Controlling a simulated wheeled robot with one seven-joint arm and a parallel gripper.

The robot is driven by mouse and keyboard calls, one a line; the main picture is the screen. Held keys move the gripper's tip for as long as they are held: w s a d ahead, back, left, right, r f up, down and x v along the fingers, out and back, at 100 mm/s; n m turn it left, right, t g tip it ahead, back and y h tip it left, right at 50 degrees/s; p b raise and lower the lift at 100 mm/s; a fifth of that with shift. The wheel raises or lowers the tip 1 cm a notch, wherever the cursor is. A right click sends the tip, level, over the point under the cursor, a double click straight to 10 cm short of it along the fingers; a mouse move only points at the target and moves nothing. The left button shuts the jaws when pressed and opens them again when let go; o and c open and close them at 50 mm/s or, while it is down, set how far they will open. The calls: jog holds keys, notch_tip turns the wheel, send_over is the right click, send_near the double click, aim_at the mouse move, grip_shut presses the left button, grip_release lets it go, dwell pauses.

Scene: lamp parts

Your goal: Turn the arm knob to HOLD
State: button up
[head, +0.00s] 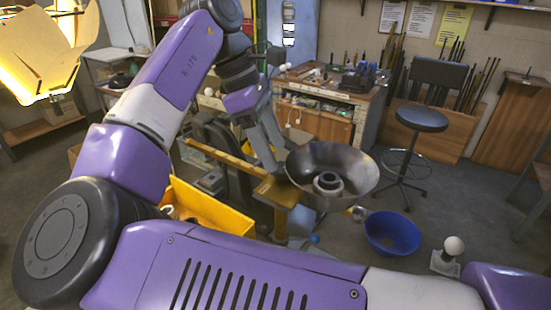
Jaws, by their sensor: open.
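My gripper (272,162) reaches down from the purple wrist at the middle of the head view. Its grey fingers point at the yellow lamp arm (222,157), close above its right end. They look apart and hold nothing that I can see. I cannot tell whether they touch the lamp. A wide metal lamp shade (362,170) stands just right of the fingers. I cannot make out the arm knob or any HOLD mark; the fingers may hide them.
A yellow bin (218,213) is below the lamp arm, partly behind my arm. A blue bowl (392,233) and a white bulb (453,245) are on the right. A stool (421,120) and a cluttered workbench (322,92) stand behind. Open floor lies around the stool.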

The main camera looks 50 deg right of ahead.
aim_at(282, 166)
jog(key=shift+x, duration=1.75)
grip_shut()
